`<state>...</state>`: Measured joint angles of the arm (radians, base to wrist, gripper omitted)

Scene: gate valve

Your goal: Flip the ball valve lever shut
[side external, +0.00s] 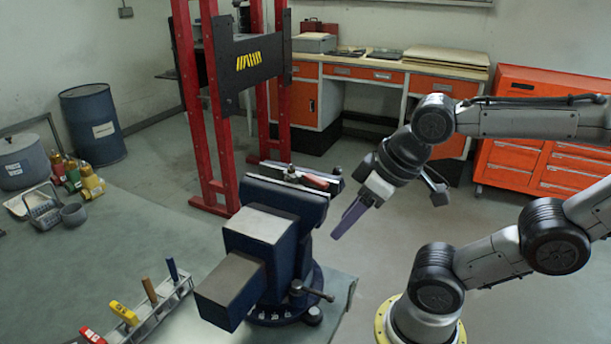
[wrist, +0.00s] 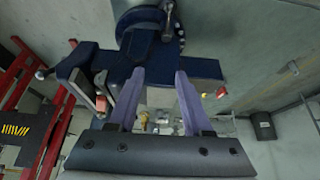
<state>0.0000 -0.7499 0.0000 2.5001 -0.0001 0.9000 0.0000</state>
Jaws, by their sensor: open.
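A blue bench vise (side external: 262,235) stands in the middle of the side view; it also shows at the top of the wrist view (wrist: 205,69). A small red part (side external: 316,181) lies along the top of its jaws and looks like the valve lever. A red patch (wrist: 101,103) shows left of my fingers in the wrist view. The valve body is too small to make out clearly. My gripper (side external: 340,230) is right of the vise, pointing down and left, apart from the red part. Its purple fingers (wrist: 160,76) are open with nothing held between them.
A tool rack (side external: 150,315) with coloured handles is at the lower left. A red press frame (side external: 205,120) stands behind the vise. Bottles (side external: 88,182) and a blue drum (side external: 92,125) are at the far left. The vise handle (side external: 312,290) sticks out to the right.

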